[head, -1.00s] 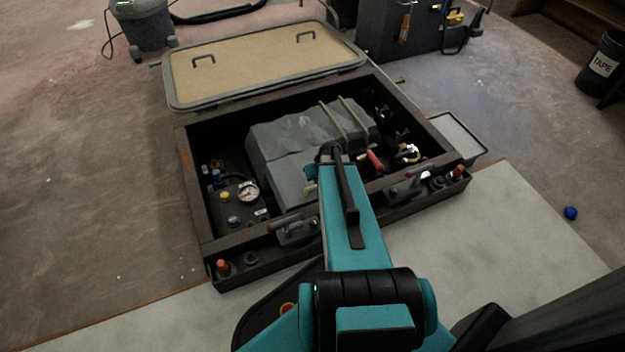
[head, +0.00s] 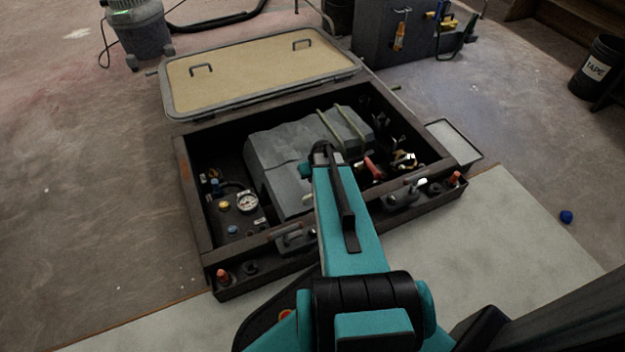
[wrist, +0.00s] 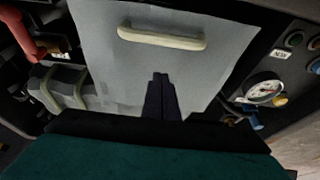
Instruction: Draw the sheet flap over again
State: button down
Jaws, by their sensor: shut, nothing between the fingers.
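The grey sheet (head: 285,155) lies draped over a bulky shape inside the open dark box, with two green straps across its right part. In the wrist view a flat grey flap (wrist: 215,55) fills the middle, with a cream bar (wrist: 160,38) across it near the top. My gripper (wrist: 160,78) is shut and empty, its dark fingertips in front of the flap and below the bar. I cannot tell if they touch the flap. In the head view my arm hides the fingers and part of the sheet.
The box rim (head: 190,200) surrounds the sheet, with latches along the front. A tan lid (head: 260,75) lies open behind. A gauge (head: 247,203) sits at the left, also seen in the wrist view (wrist: 265,90). A red handle (wrist: 22,35) is at the wrist view's left.

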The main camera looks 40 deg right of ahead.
jog(key=p+v, duration=0.2)
jog(key=v, duration=0.7)
jog(key=shift+p, duration=0.35)
jog(key=s+a+r+n+g+y+p, duration=0.1)
jog(key=s+a+r+n+g+p, duration=0.15)
jog(key=a+p, duration=0.8)
jog(key=s+a+r+n+g+y+p, duration=0.1)
jog(key=s+a+r+n+p, duration=0.15)
jog(key=a+p, duration=0.8)
jog(key=s+a+r+m+g+p, duration=0.1)
jog(key=s+a+r+g+p, duration=0.1)
jog(key=s+a, duration=0.4)
jog(key=s+a+r+m+g+h+p, duration=0.1)
jog(key=s+a+r+g+p, duration=0.2)
jog(key=s, duration=0.9)
jog(key=a+p, duration=0.1)
jog(key=a, duration=0.2)
jog(key=shift+s+g, duration=0.35)
jog(key=shift+s, duration=0.05)
